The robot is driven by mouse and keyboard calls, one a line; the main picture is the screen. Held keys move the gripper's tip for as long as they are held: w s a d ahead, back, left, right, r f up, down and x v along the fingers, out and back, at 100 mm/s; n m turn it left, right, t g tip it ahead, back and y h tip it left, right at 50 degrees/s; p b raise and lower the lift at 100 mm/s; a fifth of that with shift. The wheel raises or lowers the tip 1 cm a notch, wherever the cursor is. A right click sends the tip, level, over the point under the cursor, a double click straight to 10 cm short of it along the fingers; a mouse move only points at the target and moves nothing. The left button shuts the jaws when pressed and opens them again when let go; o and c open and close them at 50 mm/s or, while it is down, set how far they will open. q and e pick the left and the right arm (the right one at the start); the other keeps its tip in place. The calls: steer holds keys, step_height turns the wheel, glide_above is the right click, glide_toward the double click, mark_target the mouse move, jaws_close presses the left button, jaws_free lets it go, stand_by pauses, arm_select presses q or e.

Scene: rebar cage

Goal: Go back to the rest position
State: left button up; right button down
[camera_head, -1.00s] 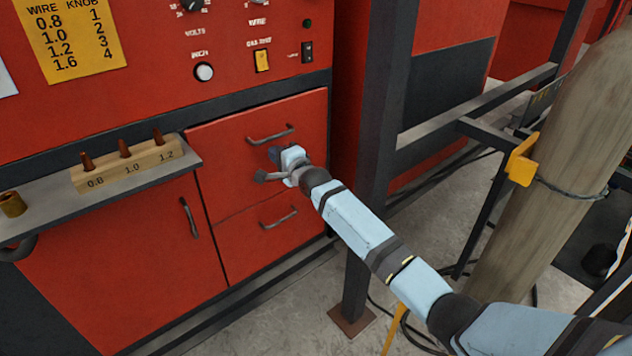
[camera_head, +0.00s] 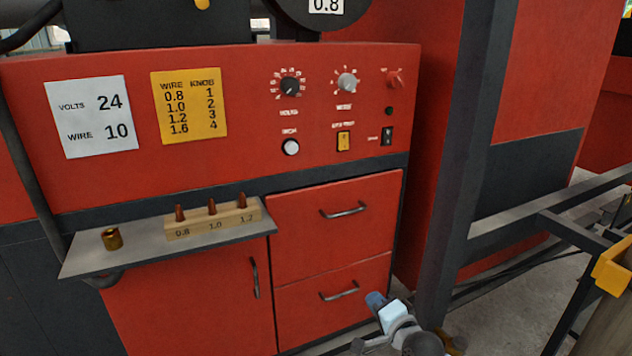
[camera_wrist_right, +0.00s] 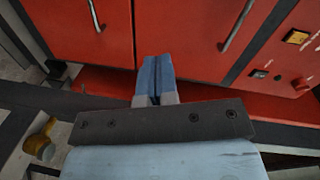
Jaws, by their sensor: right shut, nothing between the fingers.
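My right gripper (camera_head: 376,301) shows low in the head view, in front of the lower drawer's right edge and beside the dark post. In the right wrist view its two blue fingers (camera_wrist_right: 156,80) are pressed together with nothing between them. It is apart from the drawer handles. Most of the right arm is below the head view's lower edge. My left gripper is not in either view.
A red welding cabinet has two shut drawers (camera_head: 335,230) with bar handles. A grey shelf (camera_head: 85,264) holds a brass piece (camera_head: 112,239) and a wooden block (camera_head: 190,228) with copper tips. A dark post (camera_head: 462,170) and rails stand at the right.

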steer(key=s+f+n+g+h, duration=0.15)
steer(key=s+f+n, duration=0.35)
steer(key=s, duration=0.6)
steer(key=s+f+n+g, duration=0.2)
steer(key=s+f+n, duration=0.3)
steer(key=s, duration=0.7)
steer(key=s+f+n+g+h, duration=0.15)
steer(key=s+f+n, duration=0.35)
steer(key=s, duration=0.6)
step_height(320, 180, up, 10)
steer(key=d+m+p, duration=0.1)
steer(key=p, duration=1.2)
steer(key=shift+r+y, duration=0.25)
steer(key=shift+y, duration=0.05)
